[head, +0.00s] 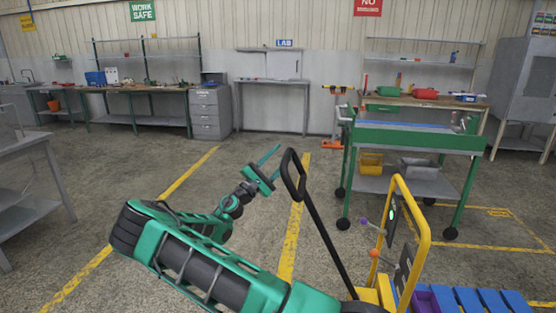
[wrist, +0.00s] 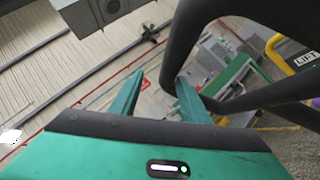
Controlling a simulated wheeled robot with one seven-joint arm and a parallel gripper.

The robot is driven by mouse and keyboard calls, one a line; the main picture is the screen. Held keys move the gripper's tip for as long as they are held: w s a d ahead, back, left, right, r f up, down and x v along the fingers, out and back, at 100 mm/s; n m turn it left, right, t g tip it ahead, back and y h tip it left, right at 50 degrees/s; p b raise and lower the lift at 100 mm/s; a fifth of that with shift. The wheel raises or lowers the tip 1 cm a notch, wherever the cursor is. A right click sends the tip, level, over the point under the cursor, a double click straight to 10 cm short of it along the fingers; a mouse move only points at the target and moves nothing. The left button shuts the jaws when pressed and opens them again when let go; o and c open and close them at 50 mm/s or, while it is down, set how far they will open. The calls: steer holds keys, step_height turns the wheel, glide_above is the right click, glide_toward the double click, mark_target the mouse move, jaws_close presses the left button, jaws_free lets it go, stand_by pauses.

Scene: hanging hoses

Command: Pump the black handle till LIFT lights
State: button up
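The black handle (head: 293,175) is a closed loop on a long slanted black shaft rising from a yellow-framed unit (head: 418,225). My gripper (head: 276,165) is at the left of the loop, its green fingers apart. In the wrist view the loop (wrist: 172,45) fills the upper right, and its left side lies near the gap between my fingertips (wrist: 160,82). I cannot tell whether it touches a finger. A sign reading LIFT (wrist: 306,60) shows at the right of the wrist view. A small green glow (head: 391,213) shows on a dark panel in the yellow frame.
A green cart (head: 410,140) with bins stands behind the handle on the right. Blue slats (head: 480,300) lie at the lower right. A grey table (head: 30,150) is at the left. Open floor with yellow lines lies between.

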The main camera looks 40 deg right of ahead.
steer(key=v, duration=1)
steer(key=shift+a+f, duration=0.25)
steer(key=shift+a, duration=0.1)
steer(key=shift+d, duration=0.1)
steer(key=s+d+m+g+y, duration=0.2)
steer(key=s+d, duration=0.1)
steer(key=s+d+f+m+g+y, duration=0.1)
steer(key=s+d+m+g+y, duration=0.1)
steer(key=s+d, duration=0.1)
steer(key=s+d+m+g+y, duration=0.1)
steer(key=s+d+g, duration=0.1)
steer(key=s+d, duration=0.1)
steer(key=shift+s+f+m+y, duration=0.35)
steer(key=shift+s+m+y, duration=0.05)
steer(key=shift+s, duration=0.3)
steer(key=s+f+m+g+y, duration=0.1)
steer(key=s+f+m+y, duration=0.25)
steer(key=s+y, duration=0.6)
steer(key=s+a+r+m+t+y, duration=0.2)
steer(key=s+a+r+t+y, duration=0.1)
steer(key=s+a, duration=0.7)
steer(key=s+a+r+m+t+y, duration=0.2)
steer(key=s+a+y, duration=0.3)
steer(key=s+a, duration=0.6)
steer(key=shift+s+r+t, duration=0.2)
steer(key=shift+r+t, duration=0.2)
steer(key=shift+r, duration=0.45)
